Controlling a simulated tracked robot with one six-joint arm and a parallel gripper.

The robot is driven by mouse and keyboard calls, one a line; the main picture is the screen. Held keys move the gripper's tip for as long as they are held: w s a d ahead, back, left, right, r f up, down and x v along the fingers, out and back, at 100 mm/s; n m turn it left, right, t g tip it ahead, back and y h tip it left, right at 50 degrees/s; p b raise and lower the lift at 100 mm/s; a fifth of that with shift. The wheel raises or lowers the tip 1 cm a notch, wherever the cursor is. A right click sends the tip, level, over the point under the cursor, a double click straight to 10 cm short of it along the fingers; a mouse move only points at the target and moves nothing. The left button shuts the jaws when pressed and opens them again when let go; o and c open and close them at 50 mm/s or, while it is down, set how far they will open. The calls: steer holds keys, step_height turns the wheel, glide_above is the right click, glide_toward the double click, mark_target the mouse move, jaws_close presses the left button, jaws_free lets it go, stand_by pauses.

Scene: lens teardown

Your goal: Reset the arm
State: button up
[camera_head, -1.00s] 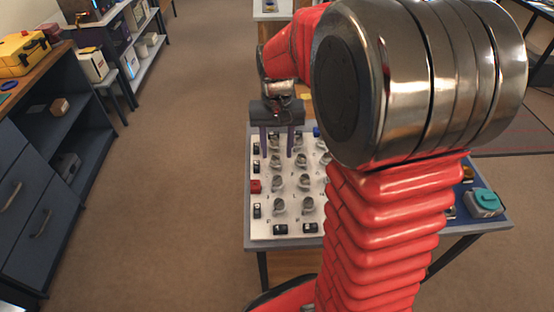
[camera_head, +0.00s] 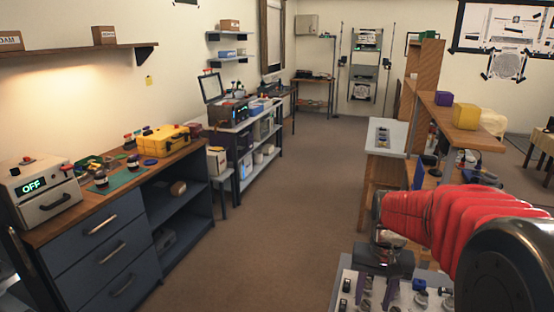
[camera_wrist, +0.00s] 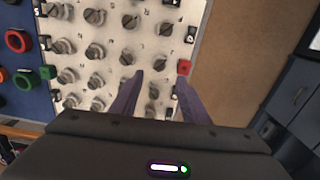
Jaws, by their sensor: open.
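My red ribbed arm (camera_head: 440,212) reaches in from the right in the head view, with a big dark metal joint at the lower right corner. My gripper (camera_head: 377,298) hangs over a white board (camera_head: 347,268) with rows of grey metal parts. In the wrist view my gripper (camera_wrist: 160,76) shows two purple fingers apart, with nothing held between them. The fingertips are above the white board (camera_wrist: 170,50), near its edge with a red piece (camera_wrist: 184,67). I cannot tell how high they are above it.
A blue workbench (camera_head: 105,245) with a yellow case (camera_head: 158,139) and a box reading OFF (camera_head: 45,190) stands on the left. Shelves (camera_head: 250,150) line the wall behind it. A wooden shelf unit (camera_head: 430,70) is at the right. The brown floor (camera_head: 270,225) between is clear.

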steer(key=s+a+r+n+t, duration=0.2)
steer(key=s+a+r, duration=0.3)
steer(key=s, duration=0.3)
steer(key=s+a+r+n+t, duration=0.2)
steer(key=s+a+r, duration=0.3)
steer(key=s, duration=0.3)
steer(key=shift+t, duration=0.8)
steer(key=shift+c, duration=0.7)
steer(key=shift+c, duration=0.7)
